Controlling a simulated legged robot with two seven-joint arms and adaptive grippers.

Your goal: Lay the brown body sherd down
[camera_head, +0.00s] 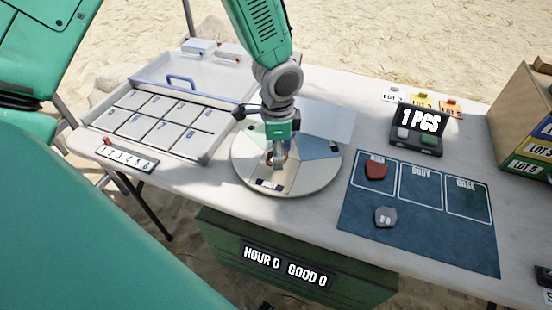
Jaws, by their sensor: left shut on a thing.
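My left gripper (277,163) points down over the round pale turntable (317,181) in the middle of the table. It is shut on the brown body sherd (287,146), of which only small brown parts show beside the fingers. The gripper hides the rest, and I cannot tell whether the sherd touches the disc. The blue mat (437,241) to the right has outlined boxes, two of them marked body (420,187) and base (468,200). A red sherd (376,169) lies in the leftmost box. A grey sherd (385,216) lies below the boxes. My right gripper is out of view.
A tray with numbered compartments (215,143) stands left, with a numbered strip (127,155) before it. A dark device reading 1 PCS (417,125) stands behind the mat. Lot drawers (520,115) stand at the right edge. The body and base boxes are empty.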

